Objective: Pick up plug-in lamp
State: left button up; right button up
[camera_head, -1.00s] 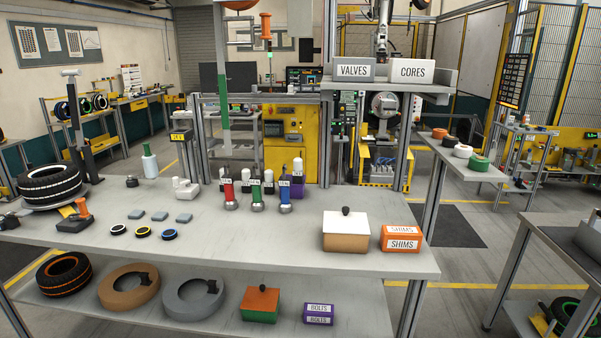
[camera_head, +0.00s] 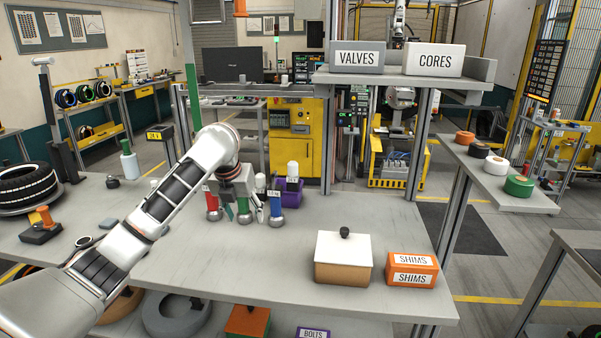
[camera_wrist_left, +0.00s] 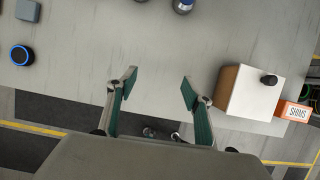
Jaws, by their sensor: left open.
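I cannot tell for sure which thing is the plug-in lamp. A white rounded-top piece (camera_head: 293,170) stands at a purple holder (camera_head: 293,196) on the grey table, behind the coloured handles. My right gripper is not in view.
A white-lidded box (camera_head: 342,272) and an orange SHIMS box (camera_head: 412,270) stand at the table's right front. An upright post and the VALVES (camera_head: 357,58) and CORES (camera_head: 434,61) shelf rise behind. The table between the handles and the lidded box is clear.

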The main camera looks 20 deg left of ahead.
aim_at(292, 178)
jog(key=i, duration=1.1)
